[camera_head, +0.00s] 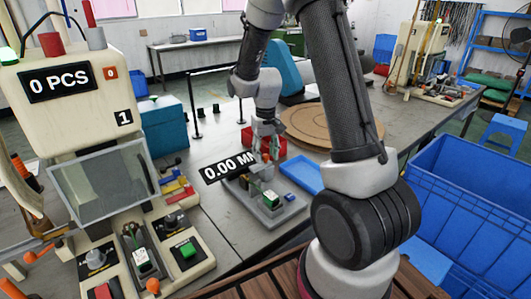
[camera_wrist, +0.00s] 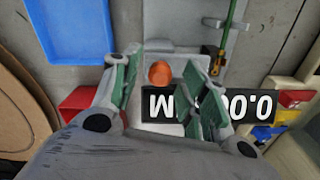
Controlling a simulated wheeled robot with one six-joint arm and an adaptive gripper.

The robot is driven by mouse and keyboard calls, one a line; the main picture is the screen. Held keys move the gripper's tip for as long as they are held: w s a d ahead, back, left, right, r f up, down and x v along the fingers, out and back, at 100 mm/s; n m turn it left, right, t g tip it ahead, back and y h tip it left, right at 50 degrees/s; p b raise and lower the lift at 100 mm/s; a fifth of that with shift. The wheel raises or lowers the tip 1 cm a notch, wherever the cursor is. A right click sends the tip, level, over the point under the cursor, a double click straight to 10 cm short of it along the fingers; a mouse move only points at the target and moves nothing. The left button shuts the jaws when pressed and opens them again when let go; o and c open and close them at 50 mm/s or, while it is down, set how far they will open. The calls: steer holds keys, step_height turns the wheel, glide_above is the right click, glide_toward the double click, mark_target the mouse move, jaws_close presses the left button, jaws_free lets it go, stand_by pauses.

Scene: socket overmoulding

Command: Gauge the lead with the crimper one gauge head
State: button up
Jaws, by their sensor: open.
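The gauge stands on a grey plate (camera_head: 262,212) on the bench, with a small green and white block (camera_head: 268,199) on it. Its black readout (camera_head: 228,168) shows 0.00 MM; it appears upside down in the wrist view (camera_wrist: 210,107). My gripper (camera_head: 266,150) is over the back of the gauge, pointing down. In the wrist view my gripper (camera_wrist: 165,75) is open, with an orange knob (camera_wrist: 159,72) between its green-padded fingers; contact is not clear. A green rod-like piece with a brass end (camera_wrist: 221,55), possibly the lead, lies beyond the right finger.
Crimper 1 (camera_head: 55,115), its counter at 0 PCS, stands left with a clear guard (camera_head: 103,182). A blue tray (camera_head: 302,176) lies right of the gauge; it shows in the wrist view (camera_wrist: 70,30). A round brown board (camera_head: 325,125) lies behind. A large blue crate (camera_head: 465,190) stands right.

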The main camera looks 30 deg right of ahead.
mark_target(255, 167)
jaws_close()
steer(key=shift+s+a, duration=0.25)
steer(key=shift+a, duration=0.85)
steer(key=shift+s+a, duration=0.2)
steer(key=shift+a, duration=0.9)
jaws_free()
steer(key=shift+a, duration=0.15)
step_height(255, 167, up, 12)
